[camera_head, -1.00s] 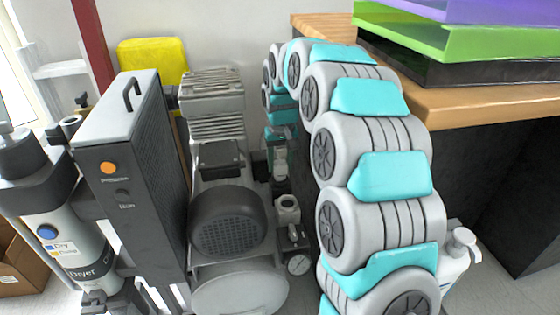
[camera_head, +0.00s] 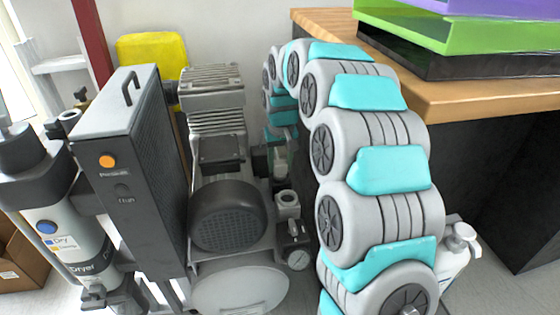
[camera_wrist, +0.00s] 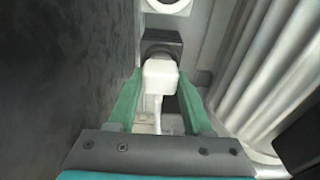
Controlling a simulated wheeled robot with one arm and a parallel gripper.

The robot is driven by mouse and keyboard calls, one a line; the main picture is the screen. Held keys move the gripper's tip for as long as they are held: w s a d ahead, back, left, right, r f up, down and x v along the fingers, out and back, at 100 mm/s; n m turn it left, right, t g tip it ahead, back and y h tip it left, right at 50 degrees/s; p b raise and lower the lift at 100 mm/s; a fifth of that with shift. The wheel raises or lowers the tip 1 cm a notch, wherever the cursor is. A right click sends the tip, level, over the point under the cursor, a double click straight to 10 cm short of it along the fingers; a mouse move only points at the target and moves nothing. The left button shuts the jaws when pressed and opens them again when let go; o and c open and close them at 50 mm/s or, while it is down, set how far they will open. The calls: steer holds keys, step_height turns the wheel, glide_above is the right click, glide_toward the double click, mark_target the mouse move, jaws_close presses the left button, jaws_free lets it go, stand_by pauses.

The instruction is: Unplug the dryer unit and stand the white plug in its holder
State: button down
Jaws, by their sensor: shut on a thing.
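The white plug (camera_wrist: 160,78) is in the middle of the wrist view, with its white cord running down toward the wrist. My gripper (camera_wrist: 159,88) has its two green fingers shut on the plug, one on each side. A dark block (camera_wrist: 162,43) sits right at the plug's far end; I cannot tell whether the plug's pins are in it. The dryer unit (camera_head: 80,250), a pale cylinder labelled "Dryer", stands at the left of the head view. In the head view the plug and my fingertips are hidden behind the compressor and my arm. I cannot make out the plug's holder.
The compressor (camera_head: 228,215) and a tall dark cabinet (camera_head: 135,170) crowd the left of my arm. A wooden bench (camera_head: 480,97) bearing stacked trays (camera_head: 460,40) is at right. A white bottle (camera_head: 456,258) stands on the floor. In the wrist view, a dark wall and pale ribbing leave a narrow gap.

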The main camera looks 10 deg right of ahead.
steer(key=shift+c, duration=1.2)
jaws_free()
steer(key=shift+r, duration=0.15)
steer(key=r, duration=0.7)
steer(key=shift+s+r, duration=0.25)
steer(key=shift+s, duration=0.15)
